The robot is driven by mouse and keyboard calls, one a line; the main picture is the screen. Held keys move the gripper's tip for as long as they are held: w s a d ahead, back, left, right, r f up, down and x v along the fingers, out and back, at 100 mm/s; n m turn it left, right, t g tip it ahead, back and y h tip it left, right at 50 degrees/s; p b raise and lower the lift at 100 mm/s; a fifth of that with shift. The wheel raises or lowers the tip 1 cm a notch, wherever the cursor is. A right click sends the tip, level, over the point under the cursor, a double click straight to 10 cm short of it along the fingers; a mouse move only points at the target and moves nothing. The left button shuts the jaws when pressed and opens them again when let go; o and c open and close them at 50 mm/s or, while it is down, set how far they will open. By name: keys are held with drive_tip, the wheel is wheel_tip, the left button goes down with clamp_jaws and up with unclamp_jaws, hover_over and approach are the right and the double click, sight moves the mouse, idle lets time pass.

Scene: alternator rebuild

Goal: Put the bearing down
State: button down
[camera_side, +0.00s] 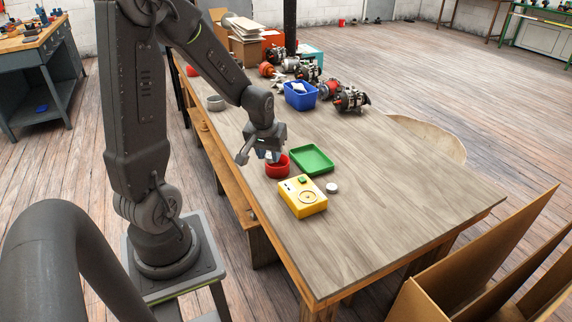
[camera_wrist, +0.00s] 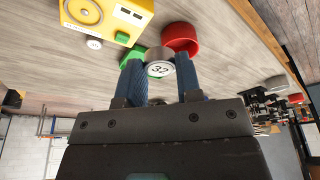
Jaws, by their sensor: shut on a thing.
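My gripper (camera_wrist: 159,72) is shut on the bearing (camera_wrist: 160,60), a short grey cylinder with a pale round face marked "32", held between its blue fingertips. The red bowl also shows just beyond the bearing in the wrist view (camera_wrist: 181,40). The green tray (camera_side: 312,168) lies right of the red bowl. It is mostly hidden behind the fingers and bearing in the wrist view.
A yellow box (camera_side: 302,208) with a round dial and green button stands in front of the tray. A small pale disc (camera_side: 331,187) lies beside it. A blue bin (camera_side: 300,101), alternators (camera_side: 351,100) and a grey bowl (camera_side: 216,103) are farther back. The bench's right side is clear.

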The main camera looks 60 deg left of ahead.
drive_tip(key=shift+s+a+r, duration=0.1)
drive_tip(key=shift+a+r, duration=0.1)
drive_tip(key=shift+a, duration=0.25)
drive_tip(key=w+a+f, duration=0.3)
drive_tip(key=w+a, duration=0.6)
drive_tip(key=a, duration=0.5)
hover_over(312, 162)
drive_tip(key=f, duration=0.6)
drive_tip(key=shift+s+d+f, duration=0.25)
drive_tip(key=shift+s+f, duration=0.1)
drive_tip(key=shift+f, duration=2.05)
drive_tip(key=shift+f, duration=0.2)
drive_tip(key=c, duration=0.8)
unclamp_jaws()
